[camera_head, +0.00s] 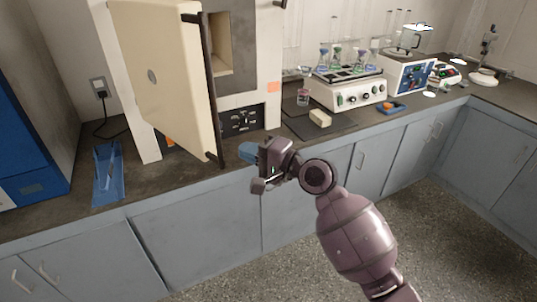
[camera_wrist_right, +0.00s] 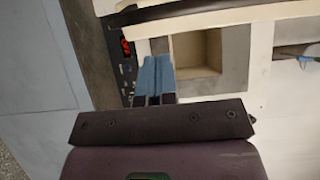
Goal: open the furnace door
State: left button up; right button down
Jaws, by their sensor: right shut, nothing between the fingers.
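The furnace door (camera_head: 165,75) is a thick cream slab with a dark edge. It stands swung wide open toward the left in the head view. The furnace (camera_head: 258,50) behind it shows its pale chamber, which also appears in the wrist view (camera_wrist_right: 197,50). My right gripper (camera_head: 246,152) is in front of the furnace, below its control panel (camera_head: 241,121) and right of the door's lower free edge. It appears apart from the door. Its blue fingers (camera_wrist_right: 153,78) are closed together and empty in the wrist view. My left gripper is out of view.
A blue tray (camera_head: 108,175) lies on the counter left of the furnace, near a blue cabinet (camera_head: 32,115). To the right are a shaker with flasks (camera_head: 346,92), a pale block (camera_head: 320,117) and a blue-and-white instrument (camera_head: 407,76). The floor in front is clear.

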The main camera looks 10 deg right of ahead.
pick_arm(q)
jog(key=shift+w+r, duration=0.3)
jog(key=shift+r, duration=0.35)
pick_arm(e)
jog(key=a, duration=0.3)
jog(key=shift+s, duration=0.25)
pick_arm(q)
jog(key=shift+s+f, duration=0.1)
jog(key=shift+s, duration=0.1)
